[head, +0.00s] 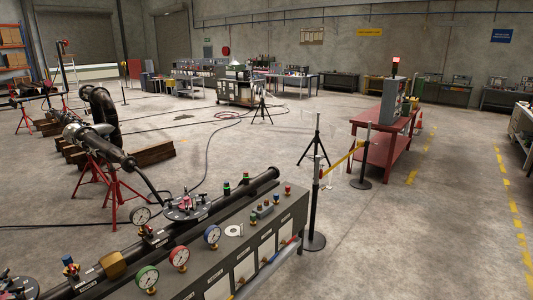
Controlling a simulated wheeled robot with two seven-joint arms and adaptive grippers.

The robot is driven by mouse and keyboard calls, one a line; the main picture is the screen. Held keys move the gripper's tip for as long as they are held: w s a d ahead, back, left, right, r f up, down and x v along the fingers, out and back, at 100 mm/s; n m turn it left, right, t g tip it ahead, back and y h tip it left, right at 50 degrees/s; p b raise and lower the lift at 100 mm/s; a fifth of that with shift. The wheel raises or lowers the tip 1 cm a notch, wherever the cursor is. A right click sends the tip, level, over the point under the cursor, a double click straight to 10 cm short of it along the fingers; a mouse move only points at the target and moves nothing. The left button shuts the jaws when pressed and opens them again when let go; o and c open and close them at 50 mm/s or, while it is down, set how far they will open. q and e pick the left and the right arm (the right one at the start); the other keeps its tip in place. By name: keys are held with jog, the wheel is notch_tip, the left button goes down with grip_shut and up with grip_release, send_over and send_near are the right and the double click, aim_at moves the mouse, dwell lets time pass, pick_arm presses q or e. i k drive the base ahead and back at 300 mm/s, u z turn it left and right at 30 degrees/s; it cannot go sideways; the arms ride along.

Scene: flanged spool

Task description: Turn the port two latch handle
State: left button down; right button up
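Neither of my grippers shows in the head view. A dark pipe spool (232,198) runs from the lower left toward the middle, behind a grey gauge panel. A round flanged port (187,207) with small coloured fittings sits on the spool, with a dark bar rising from it to the upper left. A second round port (18,287) is cut off at the lower left corner. The labels are too small to read, so I cannot tell which one is port two or pick out its latch handle for sure.
A red bench (382,150) and a black tripod (315,140) stand farther back. The floor at right is open.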

aim_at(75, 275)
jog(key=u, duration=1.5)
jog(key=k, duration=0.2)
jog(key=z, duration=0.2)
